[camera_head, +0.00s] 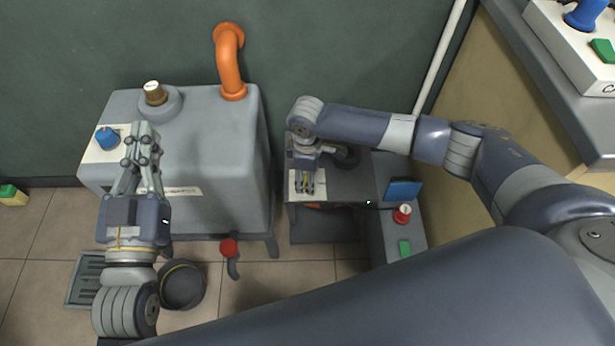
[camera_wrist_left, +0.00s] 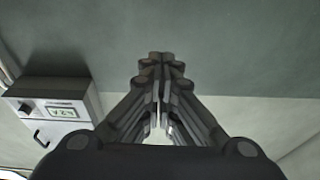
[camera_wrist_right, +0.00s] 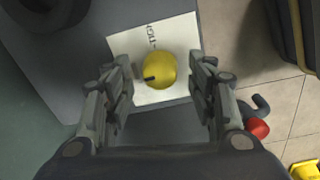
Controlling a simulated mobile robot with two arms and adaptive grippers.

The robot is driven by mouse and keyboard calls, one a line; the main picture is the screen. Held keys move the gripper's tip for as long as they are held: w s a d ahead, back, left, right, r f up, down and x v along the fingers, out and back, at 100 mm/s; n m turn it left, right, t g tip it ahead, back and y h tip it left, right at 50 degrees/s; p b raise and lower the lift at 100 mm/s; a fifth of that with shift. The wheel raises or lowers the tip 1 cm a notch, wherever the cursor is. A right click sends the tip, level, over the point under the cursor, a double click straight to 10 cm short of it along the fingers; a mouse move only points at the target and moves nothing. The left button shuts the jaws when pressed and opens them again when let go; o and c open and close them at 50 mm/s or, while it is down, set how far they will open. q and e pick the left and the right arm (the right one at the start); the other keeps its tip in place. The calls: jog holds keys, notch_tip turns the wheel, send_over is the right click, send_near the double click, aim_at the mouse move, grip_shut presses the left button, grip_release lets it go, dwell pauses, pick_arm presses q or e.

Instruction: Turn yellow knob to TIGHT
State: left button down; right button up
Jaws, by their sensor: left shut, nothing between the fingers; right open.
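The yellow knob (camera_wrist_right: 159,70) sits on a white plate (camera_wrist_right: 122,46) on the grey press in the right wrist view. A dark mark on the knob points to the left of the picture. Dark lettering stands above the knob, too small to read surely. My right gripper (camera_wrist_right: 162,92) is open, with one finger on each side of the knob; contact cannot be told. In the head view the right gripper (camera_head: 307,190) hangs over the plate and mostly hides the knob. My left gripper (camera_head: 145,130) is shut and empty, above the grey tank.
The grey tank (camera_head: 215,140) carries an orange pipe (camera_head: 229,65), a blue knob (camera_head: 107,138) and a brown-capped knob (camera_head: 154,92). A red-handled tap (camera_head: 229,248) and a dark pot (camera_head: 182,286) are near the floor. A red button (camera_head: 402,214) and green button (camera_head: 404,248) are right of the press.

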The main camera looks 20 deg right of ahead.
pick_arm(q)
jog(key=shift+s+r+t, duration=0.15)
jog(key=shift+r+t, duration=0.25)
jog(key=shift+r, duration=0.25)
pick_arm(e)
jog(key=shift+f, duration=0.35)
jog(key=shift+c, duration=0.6)
jog(key=c, duration=0.9)
pick_arm(q)
jog(key=shift+f, duration=0.15)
